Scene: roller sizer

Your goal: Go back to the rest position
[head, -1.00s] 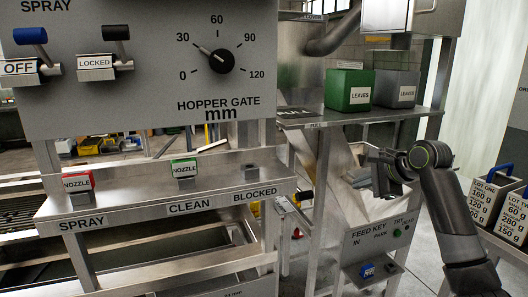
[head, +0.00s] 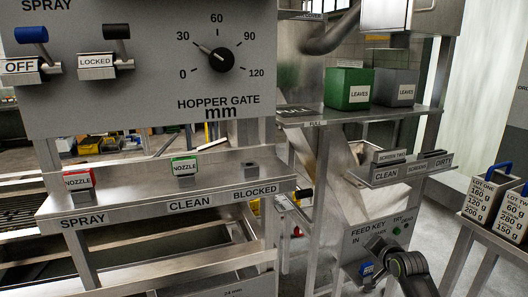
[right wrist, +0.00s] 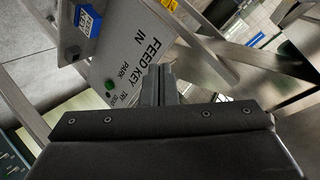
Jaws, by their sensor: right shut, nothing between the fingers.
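My right gripper (head: 374,246) is low at the right of the head view, in front of the feed key panel (head: 352,252). Its dark arm comes up from the bottom edge. In the right wrist view my gripper's fingers (right wrist: 157,84) are together with nothing between them, and the feed key panel (right wrist: 122,62) lies beyond them. Whether the fingers touch the panel cannot be told. My left gripper is not in view.
A blue-tagged key (head: 367,269) sits on the panel, beside my right gripper. A screen rack (head: 412,174) hangs above it. Green and grey leaves bins (head: 349,89) stand on a shelf. Lot boxes (head: 489,197) stand at right. A nozzle shelf (head: 150,205) is at left.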

